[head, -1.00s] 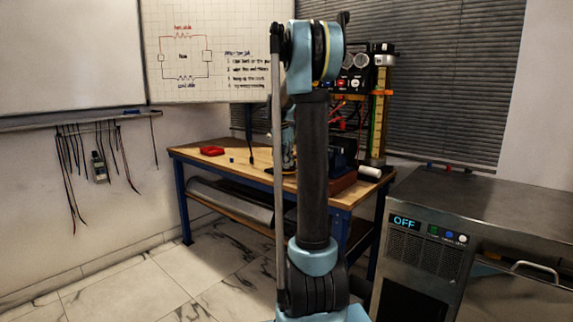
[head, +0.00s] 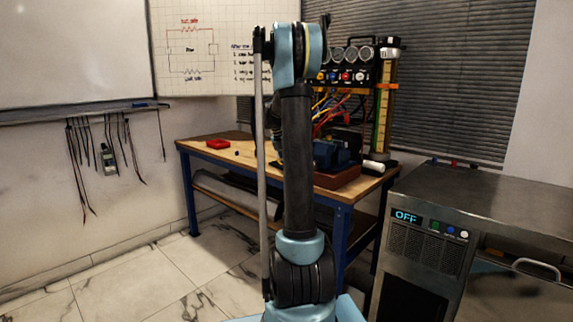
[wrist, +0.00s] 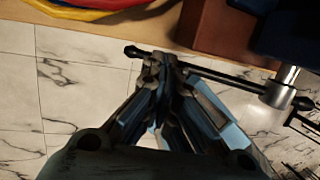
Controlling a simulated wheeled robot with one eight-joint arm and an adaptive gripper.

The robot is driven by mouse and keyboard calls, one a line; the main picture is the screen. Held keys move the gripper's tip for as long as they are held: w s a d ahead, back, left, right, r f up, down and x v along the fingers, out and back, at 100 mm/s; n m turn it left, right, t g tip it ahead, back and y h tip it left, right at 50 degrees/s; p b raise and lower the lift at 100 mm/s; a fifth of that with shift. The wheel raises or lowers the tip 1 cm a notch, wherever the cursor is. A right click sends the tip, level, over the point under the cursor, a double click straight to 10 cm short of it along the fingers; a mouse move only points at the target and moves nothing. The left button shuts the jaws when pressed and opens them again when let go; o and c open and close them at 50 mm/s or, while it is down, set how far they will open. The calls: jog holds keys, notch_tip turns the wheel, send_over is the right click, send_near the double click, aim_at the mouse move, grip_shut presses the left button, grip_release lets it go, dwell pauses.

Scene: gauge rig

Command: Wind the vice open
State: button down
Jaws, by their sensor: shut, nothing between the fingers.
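The blue vice (head: 338,152) sits on a reddish-brown block at the bench's right front, partly hidden by my arm in the head view. In the wrist view its dark body (wrist: 290,35) is at the upper right. A silver screw end (wrist: 284,88) carries a thin black handle bar (wrist: 225,77) that runs left to a round knob (wrist: 131,51). My gripper (wrist: 162,62) is shut and empty. Its fingertips overlap the bar close to the knob end; I cannot tell whether they touch it. The head view hides the gripper behind my arm.
The wooden bench (head: 205,152) holds a red box (head: 217,144), a pale cylinder (head: 376,166) and a gauge panel (head: 345,75) with coloured hoses. A steel cabinet (head: 460,205) reading OFF stands right of the bench. Marble floor (head: 130,280) is clear at left.

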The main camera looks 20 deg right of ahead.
jog(key=shift+s+d+f, duration=0.15)
jog(key=shift+s+f, duration=0.1)
jog(key=shift+f, duration=0.35)
jog(key=shift+s+d+f, duration=0.15)
jog(key=shift+s+f, duration=0.05)
jog(key=shift+f, duration=0.4)
jog(key=shift+s+d+f, duration=0.15)
jog(key=shift+s+f, duration=0.1)
jog(key=shift+f, duration=0.35)
